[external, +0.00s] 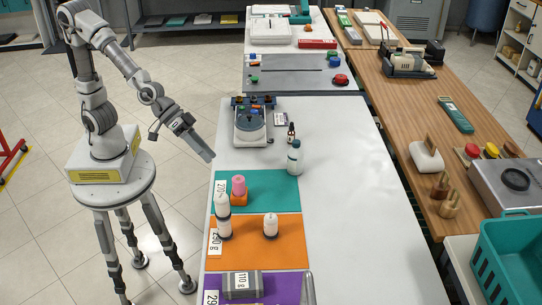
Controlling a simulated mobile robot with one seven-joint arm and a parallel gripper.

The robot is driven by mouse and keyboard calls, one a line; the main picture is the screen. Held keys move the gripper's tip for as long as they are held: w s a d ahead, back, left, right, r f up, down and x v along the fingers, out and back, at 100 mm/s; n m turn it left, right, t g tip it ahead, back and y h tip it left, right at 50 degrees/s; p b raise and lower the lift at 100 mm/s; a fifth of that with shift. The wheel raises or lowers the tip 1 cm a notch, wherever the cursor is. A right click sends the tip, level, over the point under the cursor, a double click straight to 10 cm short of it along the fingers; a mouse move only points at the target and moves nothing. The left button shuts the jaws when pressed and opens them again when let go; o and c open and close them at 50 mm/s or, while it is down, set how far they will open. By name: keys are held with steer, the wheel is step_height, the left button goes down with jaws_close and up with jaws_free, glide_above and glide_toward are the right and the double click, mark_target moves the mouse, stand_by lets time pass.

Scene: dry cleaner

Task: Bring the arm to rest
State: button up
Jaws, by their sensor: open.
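My grey arm stands on a round stand at the left, folded at the elbow and reaching down to the right. My gripper (208,156) points down and right beside the left edge of the white table (350,215). No object shows in it. The gap between its fingers is too small to make out, and I cannot tell its exact height against the tabletop.
Teal (278,186), orange (290,245) and purple mats carry weights and labels.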

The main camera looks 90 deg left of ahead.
steer(key=s+a+r+m+p, duration=0.1)
steer(key=a+r+m+p, duration=0.3)
steer(key=r, duration=0.8)
steer(key=s+a+f+n+g+y, duration=0.2)
steer(key=s+a+y, duration=0.3)
steer(key=s+a, duration=1.1)
steer(key=a+g, duration=0.1)
steer(key=a, duration=0.3)
steer(key=shift+s+f, duration=0.15)
steer(key=shift+f, duration=0.05)
